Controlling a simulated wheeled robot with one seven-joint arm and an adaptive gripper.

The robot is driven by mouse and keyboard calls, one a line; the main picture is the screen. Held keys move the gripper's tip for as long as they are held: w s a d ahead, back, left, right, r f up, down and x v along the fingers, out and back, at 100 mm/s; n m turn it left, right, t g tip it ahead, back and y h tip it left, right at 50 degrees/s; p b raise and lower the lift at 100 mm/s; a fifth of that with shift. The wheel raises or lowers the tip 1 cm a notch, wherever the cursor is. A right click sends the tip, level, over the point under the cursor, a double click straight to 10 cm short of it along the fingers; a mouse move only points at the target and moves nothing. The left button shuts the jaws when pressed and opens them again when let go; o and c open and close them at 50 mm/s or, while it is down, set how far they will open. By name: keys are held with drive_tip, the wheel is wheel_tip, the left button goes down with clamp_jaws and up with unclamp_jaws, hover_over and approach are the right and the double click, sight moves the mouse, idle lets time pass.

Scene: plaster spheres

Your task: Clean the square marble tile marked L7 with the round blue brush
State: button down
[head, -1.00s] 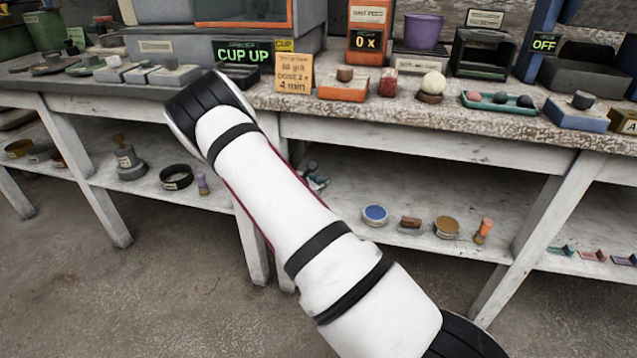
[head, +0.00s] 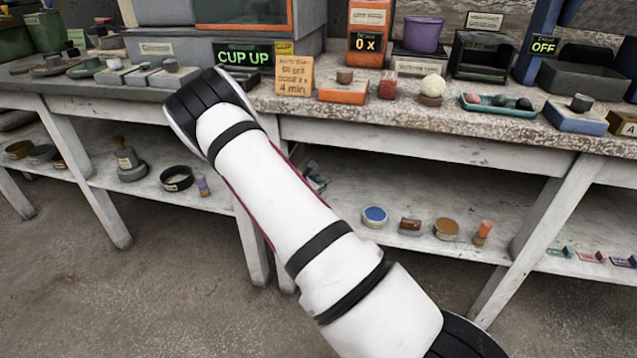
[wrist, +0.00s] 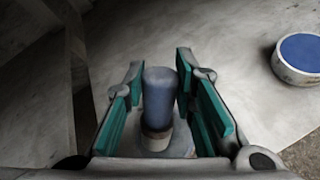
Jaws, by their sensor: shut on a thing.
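In the wrist view my gripper (wrist: 160,100) has its teal pads on either side of an upright blue cylinder (wrist: 160,92), which I take for the handle of the blue brush. The cylinder has a pale collar and a blue-grey base (wrist: 180,148) below it, partly hidden by the gripper; the shape of the base is unclear. Beneath is the pale lower shelf (wrist: 235,95). In the head view my arm hides most of the gripper. I cannot make out a tile marked L7 in either view.
A round blue-topped tin (head: 374,215) lies on the lower shelf, right of my arm; it also shows in the wrist view (wrist: 300,55). Beyond it are a brown block (head: 410,226), a round tan-topped tin (head: 446,229) and an orange-topped piece (head: 483,232). The bench top (head: 470,135) overhangs the shelf.

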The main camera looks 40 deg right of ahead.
drive_tip(key=shift+r+p, duration=1.55)
drive_tip(key=shift+r, duration=1.45)
drive_tip(key=shift+d+r, duration=0.1)
